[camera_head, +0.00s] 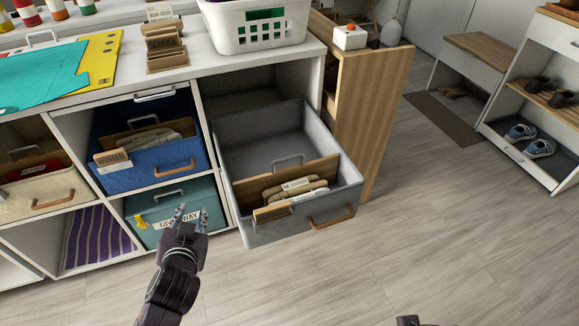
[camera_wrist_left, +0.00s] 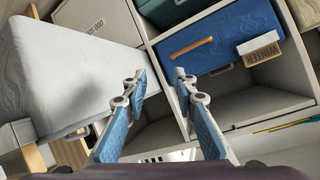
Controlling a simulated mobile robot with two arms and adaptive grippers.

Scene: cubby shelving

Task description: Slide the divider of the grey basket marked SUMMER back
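The grey basket (camera_head: 261,138) is pulled well out of its cubby at the right end of the shelf unit. A wooden divider (camera_head: 328,170) stands across it near the front, with a light handle (camera_head: 288,160) just behind it. Several light items lie between divider and front wall. A wooden label (camera_head: 272,213) sits on the front rim; I cannot read its word. My left gripper (camera_head: 191,212) is open and empty, left of the grey basket and in front of the green GIVE AWAY basket (camera_head: 157,231). The wrist view shows its parted fingers (camera_wrist_left: 158,76) beside a large pale grey surface.
The blue WINTER basket (camera_head: 180,157) sits left of the grey one; it also shows in the wrist view (camera_wrist_left: 224,32). A wooden side panel (camera_head: 372,105) stands close on the right. A white basket (camera_head: 257,30) is on top. The floor (camera_head: 440,220) in front is clear.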

